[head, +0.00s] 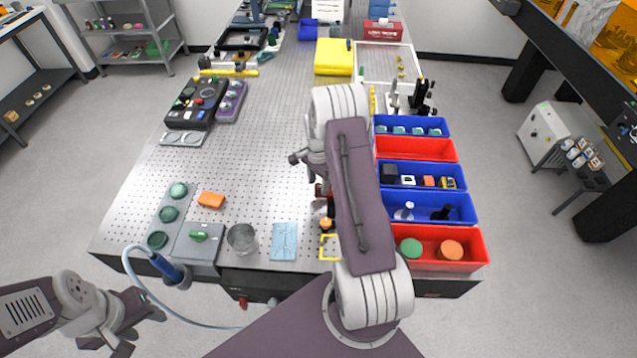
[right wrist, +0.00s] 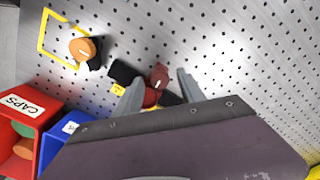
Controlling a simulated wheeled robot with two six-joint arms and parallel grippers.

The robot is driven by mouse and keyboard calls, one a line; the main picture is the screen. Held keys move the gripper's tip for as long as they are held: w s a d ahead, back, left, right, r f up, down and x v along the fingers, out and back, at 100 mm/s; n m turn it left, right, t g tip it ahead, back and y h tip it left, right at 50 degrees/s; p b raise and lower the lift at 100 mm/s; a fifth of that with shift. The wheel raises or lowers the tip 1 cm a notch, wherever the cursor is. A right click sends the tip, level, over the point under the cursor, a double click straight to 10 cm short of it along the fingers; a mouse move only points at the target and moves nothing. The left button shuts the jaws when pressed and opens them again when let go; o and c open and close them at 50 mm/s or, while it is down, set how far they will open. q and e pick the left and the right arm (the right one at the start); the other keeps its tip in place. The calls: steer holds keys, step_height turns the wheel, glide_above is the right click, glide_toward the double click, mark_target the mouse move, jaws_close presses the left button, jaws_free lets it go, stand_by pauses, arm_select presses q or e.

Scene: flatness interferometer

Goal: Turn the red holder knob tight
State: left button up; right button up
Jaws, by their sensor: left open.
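The red holder knob (right wrist: 158,77) shows in the right wrist view on a small dark holder with a second red part (right wrist: 151,97) beside it. My right gripper (right wrist: 160,78) is open. Its two grey fingers lie on either side of the red knob, with a visible gap on each side. I cannot tell the height of the fingertips over the knob. In the head view my right arm hides most of the holder, and only a bit of red (head: 321,190) shows. My left gripper (head: 140,324) is open and empty, off the table's front left corner.
An orange-topped knob (right wrist: 83,48) stands by a yellow square outline (right wrist: 47,40) near the holder. Blue and red bins (head: 475,246) line the table's right edge. An orange block (head: 211,200), a glass beaker (head: 242,238) and a blue cloth (head: 284,241) lie to the left.

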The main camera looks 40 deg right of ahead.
mark_target(319, 186)
steer(key=shift+r, duration=0.3)
step_height(319, 186, up, 8)
steer(key=b, duration=0.2)
steer(key=shift+r, duration=0.25)
